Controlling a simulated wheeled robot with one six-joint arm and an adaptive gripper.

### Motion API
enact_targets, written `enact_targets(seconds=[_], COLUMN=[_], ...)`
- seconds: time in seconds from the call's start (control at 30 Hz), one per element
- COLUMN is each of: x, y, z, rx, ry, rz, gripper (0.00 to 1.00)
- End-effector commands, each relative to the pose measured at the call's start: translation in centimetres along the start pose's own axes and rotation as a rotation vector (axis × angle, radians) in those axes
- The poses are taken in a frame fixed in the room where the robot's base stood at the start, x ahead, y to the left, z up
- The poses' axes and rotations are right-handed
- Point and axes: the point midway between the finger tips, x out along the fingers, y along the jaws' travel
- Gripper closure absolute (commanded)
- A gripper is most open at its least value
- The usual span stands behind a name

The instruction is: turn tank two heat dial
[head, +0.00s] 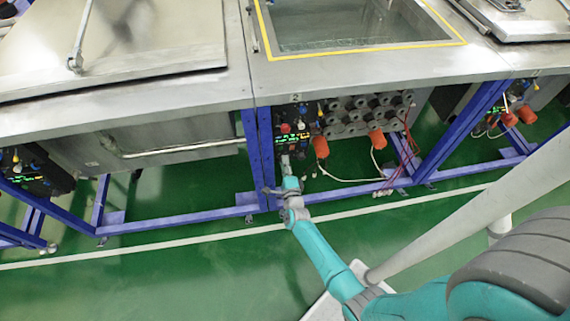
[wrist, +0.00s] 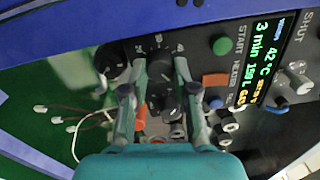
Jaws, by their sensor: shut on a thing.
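The control panel of tank two (head: 292,128) hangs under the tank's front edge, below a small plate marked 2 (head: 295,98). In the wrist view, my gripper (wrist: 160,72) has one finger on each side of a black dial with a white printed scale (wrist: 160,66) and is shut on it. The dial's lower part is crowded by the fingers and other knobs. In the head view my gripper (head: 286,163) reaches up to the panel, and the dial is too small to make out. A lit display (wrist: 262,65) shows 42 °C, 3 min and a litre figure.
Another black dial (wrist: 112,60) sits close left of my fingers. A green button (wrist: 222,45) and a red-orange button (wrist: 215,80) lie to the right. Blue frame legs (head: 265,150) stand beside the panel. Orange-capped parts (head: 321,146) and hoses hang to its right.

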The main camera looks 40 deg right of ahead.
Motion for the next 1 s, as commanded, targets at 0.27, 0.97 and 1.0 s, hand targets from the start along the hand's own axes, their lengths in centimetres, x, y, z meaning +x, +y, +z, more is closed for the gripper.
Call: enact_targets(seconds=[0.27, 0.97, 1.0], x=[0.0, -9.0, -9.7], y=[0.1, 0.1, 0.1], z=[-0.1, 0.0, 0.0], rx=[0.000, 0.000, 0.000], ry=[0.001, -0.002, -0.001], rz=[0.001, 0.003, 0.003], gripper=[0.61, 0.61, 0.61])
